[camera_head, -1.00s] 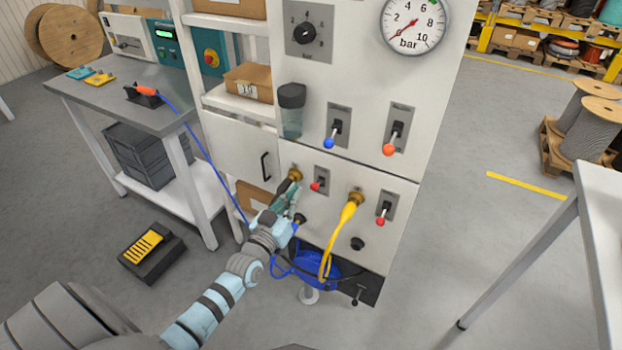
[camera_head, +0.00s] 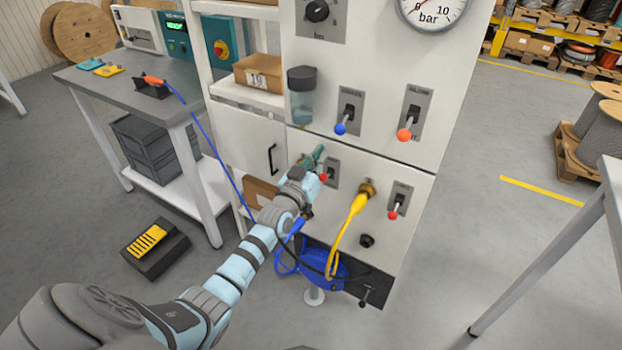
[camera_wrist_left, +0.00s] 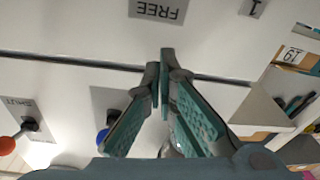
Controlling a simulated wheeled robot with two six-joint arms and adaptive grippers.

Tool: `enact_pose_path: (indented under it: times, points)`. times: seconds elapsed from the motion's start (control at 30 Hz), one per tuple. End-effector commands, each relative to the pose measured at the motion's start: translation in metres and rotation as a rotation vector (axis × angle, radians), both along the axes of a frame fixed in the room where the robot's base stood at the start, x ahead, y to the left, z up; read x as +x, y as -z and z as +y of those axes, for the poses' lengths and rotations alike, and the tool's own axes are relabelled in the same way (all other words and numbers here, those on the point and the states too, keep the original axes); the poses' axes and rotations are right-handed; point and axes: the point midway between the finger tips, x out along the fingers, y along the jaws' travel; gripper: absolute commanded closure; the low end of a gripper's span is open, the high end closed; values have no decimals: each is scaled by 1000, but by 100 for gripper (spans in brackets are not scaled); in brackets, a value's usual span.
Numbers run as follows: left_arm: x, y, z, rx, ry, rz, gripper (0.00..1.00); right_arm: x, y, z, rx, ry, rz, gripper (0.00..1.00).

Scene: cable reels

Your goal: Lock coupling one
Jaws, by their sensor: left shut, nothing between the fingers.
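The white lower panel (camera_head: 416,184) carries a red-tipped lever (camera_head: 323,177) at its left. My left gripper (camera_head: 318,153) is shut and empty, just left of and above that red tip; I cannot tell if they touch. The left coupling is hidden behind my gripper and wrist. A brass coupling (camera_head: 367,187) with a yellow hose (camera_head: 345,230) and a second red-tipped lever (camera_head: 393,213) sit to the right. In the left wrist view the closed fingertips (camera_wrist_left: 164,68) are near the panel, where an upside-down "FREE" label (camera_wrist_left: 157,10) shows. My right gripper is not in view.
Above are a blue-tipped lever (camera_head: 340,129) and an orange-tipped lever (camera_head: 404,135). A blue hose (camera_head: 221,163) runs from the grey bench (camera_head: 125,88) at left towards my wrist. A white table (camera_head: 612,190) stands at right.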

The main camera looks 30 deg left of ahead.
Motion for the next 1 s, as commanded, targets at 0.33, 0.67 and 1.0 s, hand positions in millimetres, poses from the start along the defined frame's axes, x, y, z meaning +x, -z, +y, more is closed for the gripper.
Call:
enact_pose_path:
  times: [0.33, 0.67, 1.0]
  points:
    - [-11, 38, -7, -1, 1, 10, 100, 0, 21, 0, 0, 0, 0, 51]
    - [-11, 38, -7, -1, 0, 7, 100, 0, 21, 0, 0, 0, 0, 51]
    - [-14, 43, -7, 1, 1, -47, 100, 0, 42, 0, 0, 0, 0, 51]
